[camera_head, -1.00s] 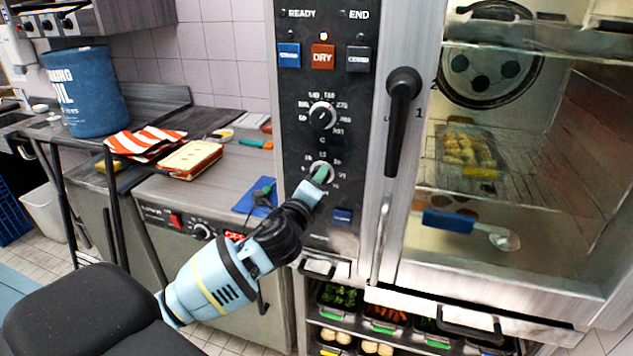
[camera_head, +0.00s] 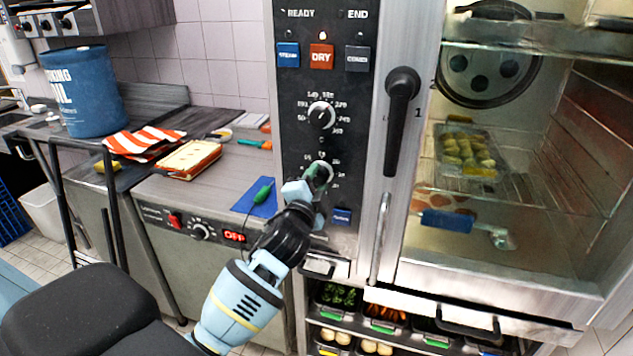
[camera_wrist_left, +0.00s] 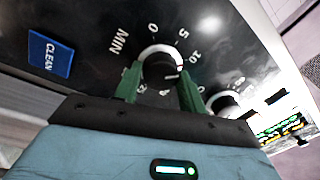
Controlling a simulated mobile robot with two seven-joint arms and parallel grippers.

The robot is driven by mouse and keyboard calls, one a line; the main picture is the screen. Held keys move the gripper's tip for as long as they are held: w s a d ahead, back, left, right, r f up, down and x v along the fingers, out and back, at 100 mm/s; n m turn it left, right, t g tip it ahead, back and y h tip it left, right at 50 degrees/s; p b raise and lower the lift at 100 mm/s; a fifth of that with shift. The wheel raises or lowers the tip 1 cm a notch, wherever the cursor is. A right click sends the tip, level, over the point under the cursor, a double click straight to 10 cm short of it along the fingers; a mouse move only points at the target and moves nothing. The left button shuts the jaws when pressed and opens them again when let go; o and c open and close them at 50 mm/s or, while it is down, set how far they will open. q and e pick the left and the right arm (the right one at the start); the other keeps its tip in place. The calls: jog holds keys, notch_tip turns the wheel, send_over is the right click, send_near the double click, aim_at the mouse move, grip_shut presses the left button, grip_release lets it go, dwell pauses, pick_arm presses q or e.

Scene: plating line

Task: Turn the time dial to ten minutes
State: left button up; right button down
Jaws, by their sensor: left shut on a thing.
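The time dial (camera_wrist_left: 158,62) is a round dark knob with a pale rim on the black oven panel. In the left wrist view the marks 0, 5, 10 and MIN show around it. My left gripper (camera_wrist_left: 162,80) is shut on the dial, with one green finger on each side. The fingers hide part of the lower scale, and I cannot read the dial's exact setting. In the head view the gripper (camera_head: 318,178) is at the lower knob and covers much of it. My right gripper is not in view.
The temperature dial (camera_head: 321,115) sits just above. A blue CLEAN button (camera_wrist_left: 51,54) is beside the time dial. The black oven door handle (camera_head: 400,120) stands to the right. The red DRY button (camera_head: 321,56) is above. A counter (camera_head: 190,195) with cloths lies left.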

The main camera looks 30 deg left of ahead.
pick_arm(q)
jog(key=shift+n, duration=0.6)
jog(key=o, duration=1)
jog(key=shift+c, duration=0.2)
jog(key=shift+s, duration=0.1)
jog(key=v, duration=0.7)
jog(key=shift+s+d+b, duration=0.2)
jog(key=shift+s+b, duration=0.1)
